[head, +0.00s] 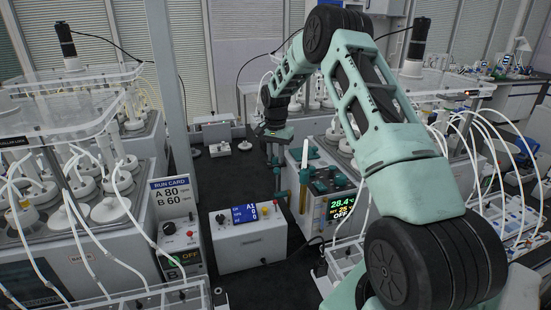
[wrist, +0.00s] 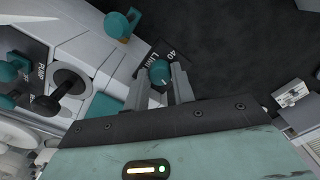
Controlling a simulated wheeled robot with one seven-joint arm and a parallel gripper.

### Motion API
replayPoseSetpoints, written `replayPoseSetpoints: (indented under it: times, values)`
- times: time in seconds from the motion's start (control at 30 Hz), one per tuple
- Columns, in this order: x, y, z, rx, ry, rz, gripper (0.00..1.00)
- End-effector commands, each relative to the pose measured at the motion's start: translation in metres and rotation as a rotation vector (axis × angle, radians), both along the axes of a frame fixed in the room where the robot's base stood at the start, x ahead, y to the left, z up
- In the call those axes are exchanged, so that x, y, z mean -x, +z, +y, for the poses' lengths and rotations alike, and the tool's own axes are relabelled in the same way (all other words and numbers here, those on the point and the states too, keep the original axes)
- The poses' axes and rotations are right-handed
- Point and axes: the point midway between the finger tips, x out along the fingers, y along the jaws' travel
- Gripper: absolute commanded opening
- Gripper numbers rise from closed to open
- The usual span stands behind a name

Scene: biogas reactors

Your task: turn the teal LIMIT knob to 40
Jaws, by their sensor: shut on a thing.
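The teal LIMIT knob (wrist: 159,73) shows in the wrist view, at the edge of a dark plate (wrist: 171,52) with the white lettering "LIMI" and "40". My gripper (wrist: 161,78) has one finger on each side of the knob and is shut on it. The knob's pointer is too small to read for certain. In the head view my arm reaches over to the far side of the white unit with the green display (head: 340,206). The knob and fingertips cannot be made out there.
In the wrist view, other teal knobs or fittings (wrist: 121,24) and a black-handled part (wrist: 66,88) lie to the left. In the head view, a white box with a blue screen (head: 245,241) and a RUN CARD panel (head: 173,197) stand left of the unit. Dark bench lies between.

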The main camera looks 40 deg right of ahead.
Motion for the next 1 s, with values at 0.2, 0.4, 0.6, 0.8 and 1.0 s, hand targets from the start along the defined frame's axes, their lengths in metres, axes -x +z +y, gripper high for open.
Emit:
replayPoseSetpoints:
  times: [0.2, 0.4, 0.6, 0.8, 1.0]
  values:
    - [-0.0013, 0.0006, -0.0007, 0.003, 0.204, -0.005, 0.02]
    - [-0.0014, 0.0008, -0.0008, 0.003, 0.394, -0.005, 0.02]
    - [-0.0013, 0.0014, -0.0010, 0.004, 0.583, -0.005, 0.02]
    - [-0.0015, 0.0020, -0.0010, 0.003, 0.773, -0.006, 0.02]
    - [-0.0016, 0.0024, -0.0014, 0.005, 0.964, -0.006, 0.02]
